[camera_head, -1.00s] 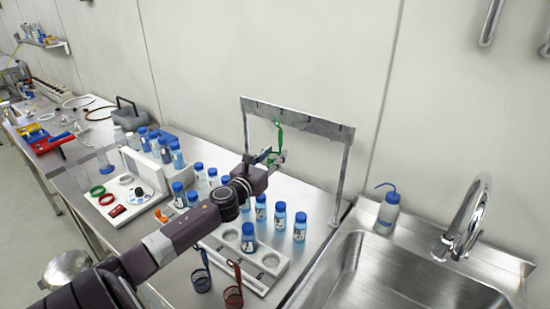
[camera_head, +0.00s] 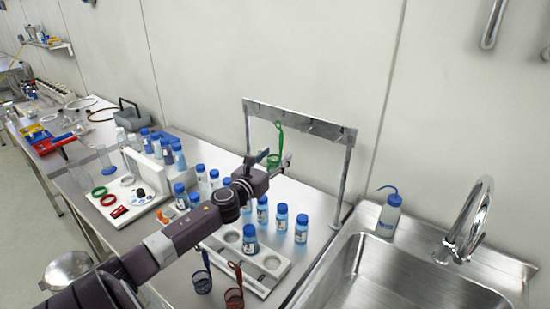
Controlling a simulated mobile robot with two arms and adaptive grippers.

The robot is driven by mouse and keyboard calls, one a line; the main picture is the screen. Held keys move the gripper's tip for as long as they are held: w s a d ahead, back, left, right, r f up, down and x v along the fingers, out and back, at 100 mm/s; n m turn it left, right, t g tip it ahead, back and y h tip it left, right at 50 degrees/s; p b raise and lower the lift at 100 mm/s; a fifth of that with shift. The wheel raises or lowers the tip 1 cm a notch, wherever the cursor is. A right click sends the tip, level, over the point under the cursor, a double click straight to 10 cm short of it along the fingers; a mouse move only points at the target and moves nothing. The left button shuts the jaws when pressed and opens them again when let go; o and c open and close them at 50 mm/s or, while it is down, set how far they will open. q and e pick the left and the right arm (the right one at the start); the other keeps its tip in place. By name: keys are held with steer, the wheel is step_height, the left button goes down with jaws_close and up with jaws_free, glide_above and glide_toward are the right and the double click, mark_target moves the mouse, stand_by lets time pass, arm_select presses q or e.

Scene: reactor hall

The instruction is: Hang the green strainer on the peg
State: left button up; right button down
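The green strainer (camera_head: 280,139) is upright, its handle up against the grey peg rail (camera_head: 300,122) and its round basket below. The handle's top overlaps the rail's middle, where a small peg seems to be; the exact contact is too small to tell. My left gripper (camera_head: 275,161) is at the basket, below the rail, with its two fingers spread to either side of the strainer. It looks open, and part of the basket is hidden by it. My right gripper is not in view.
A blue strainer (camera_head: 202,282) and a red strainer (camera_head: 234,297) are at the bench's front. A white rack (camera_head: 265,276) and several blue-capped bottles (camera_head: 282,217) stand under my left arm. A wash bottle (camera_head: 389,213) and a sink (camera_head: 390,275) are at the right.

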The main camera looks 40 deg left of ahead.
arm_select(q)
steer(key=v, duration=1.2)
stand_by(0.4)
